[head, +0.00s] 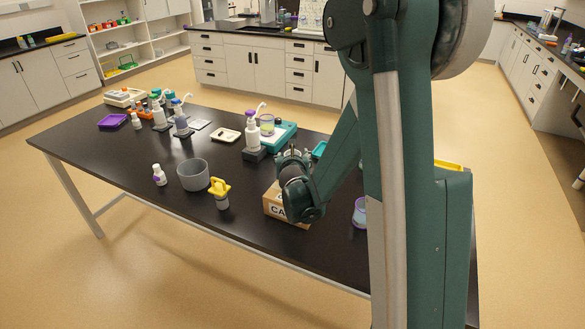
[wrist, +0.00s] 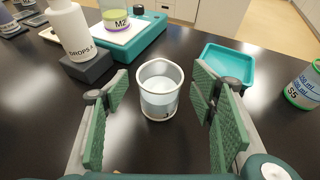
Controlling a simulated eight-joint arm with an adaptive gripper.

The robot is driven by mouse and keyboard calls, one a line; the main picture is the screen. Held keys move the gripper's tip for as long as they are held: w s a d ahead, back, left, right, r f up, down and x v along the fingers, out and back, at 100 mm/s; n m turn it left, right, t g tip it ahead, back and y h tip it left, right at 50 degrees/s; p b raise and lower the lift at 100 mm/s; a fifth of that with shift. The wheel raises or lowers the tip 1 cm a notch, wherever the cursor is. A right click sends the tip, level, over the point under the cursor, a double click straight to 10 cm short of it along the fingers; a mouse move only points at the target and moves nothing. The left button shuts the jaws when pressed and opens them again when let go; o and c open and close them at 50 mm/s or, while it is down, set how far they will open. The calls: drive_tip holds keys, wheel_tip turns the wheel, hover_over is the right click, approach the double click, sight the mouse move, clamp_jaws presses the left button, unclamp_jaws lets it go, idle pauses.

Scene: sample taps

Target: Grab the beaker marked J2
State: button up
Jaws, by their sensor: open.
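A clear glass beaker (wrist: 160,92) with colourless liquid stands upright on the black table in the wrist view. No J2 mark can be read on it; only a small dark bit shows near its base. My gripper (wrist: 163,98) is open, with its green pads to the left and right of this beaker and visible gaps on both sides. In the head view my gripper (head: 292,160) is low over the table, just beyond the cardboard box, and I cannot make out this beaker. Another beaker, marked M2 (wrist: 118,22), holds yellow-green liquid on a teal device (wrist: 138,38).
A white DROPS bottle (wrist: 70,32) stands on a dark block left of the gripper. A teal tray (wrist: 228,62) and a green-banded S5 container (wrist: 304,86) are to the right. The cardboard box (head: 273,206) and a purple-tinted vessel (head: 360,212) stand near the front edge.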

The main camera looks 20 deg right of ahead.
drive_tip(key=shift+w+d+f, duration=0.1)
drive_tip(key=shift+w, duration=0.2)
idle(0.4)
drive_tip(key=c, duration=1.3)
drive_tip(key=shift+r, duration=0.35)
drive_tip(key=shift+r+p, duration=1.2)
drive_tip(key=shift+r, duration=3.3)
drive_tip(key=shift+r, duration=0.15)
